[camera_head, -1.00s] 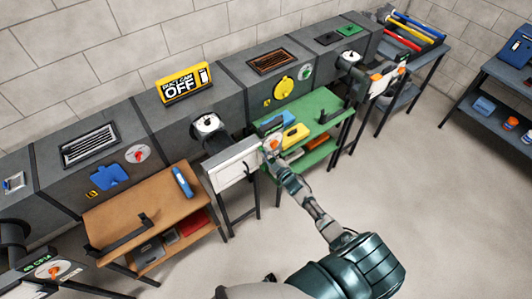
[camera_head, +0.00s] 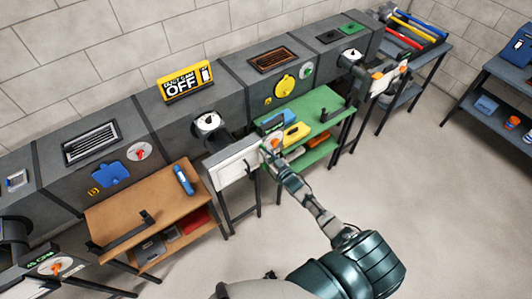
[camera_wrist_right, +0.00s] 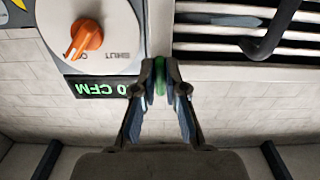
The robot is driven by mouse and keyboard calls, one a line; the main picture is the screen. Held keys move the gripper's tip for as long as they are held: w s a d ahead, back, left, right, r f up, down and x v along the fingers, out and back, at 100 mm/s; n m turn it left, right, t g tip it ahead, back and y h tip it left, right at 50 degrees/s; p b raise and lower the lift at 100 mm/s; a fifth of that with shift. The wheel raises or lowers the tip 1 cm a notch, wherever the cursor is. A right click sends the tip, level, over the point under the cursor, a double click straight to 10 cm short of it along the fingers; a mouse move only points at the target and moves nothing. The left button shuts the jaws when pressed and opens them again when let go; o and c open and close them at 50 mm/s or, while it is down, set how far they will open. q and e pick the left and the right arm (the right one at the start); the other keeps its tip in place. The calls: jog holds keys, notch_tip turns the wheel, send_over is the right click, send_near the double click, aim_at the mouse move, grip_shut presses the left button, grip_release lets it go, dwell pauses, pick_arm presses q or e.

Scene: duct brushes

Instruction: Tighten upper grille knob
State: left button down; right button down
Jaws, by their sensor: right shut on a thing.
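In the right wrist view my right gripper (camera_wrist_right: 160,75) is shut on a small green knob (camera_wrist_right: 160,88) at the edge of a pale panel. A slatted grille (camera_wrist_right: 225,45) is just right of it, with a dark curved handle in front. In the head view my right gripper (camera_head: 268,153) is at the right end of the white grille box (camera_head: 233,164), and the green knob cannot be made out there. My left gripper is not in view.
An orange dial (camera_wrist_right: 87,36) marked SHUT sits left of my gripper, above a green CFM display (camera_wrist_right: 100,87). A wooden bench (camera_head: 150,205) stands left of the box and a green bench (camera_head: 310,110) right of it. Open floor (camera_head: 430,190) lies to the right.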

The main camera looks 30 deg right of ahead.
jog(key=c, duration=1.2)
grip_release()
jog(key=shift+f, duration=0.1)
jog(key=s, duration=0.7)
jog(key=s+d, duration=0.1)
jog(key=s, duration=0.3)
jog(key=shift+s+f, duration=0.15)
jog(key=shift+f, duration=0.1)
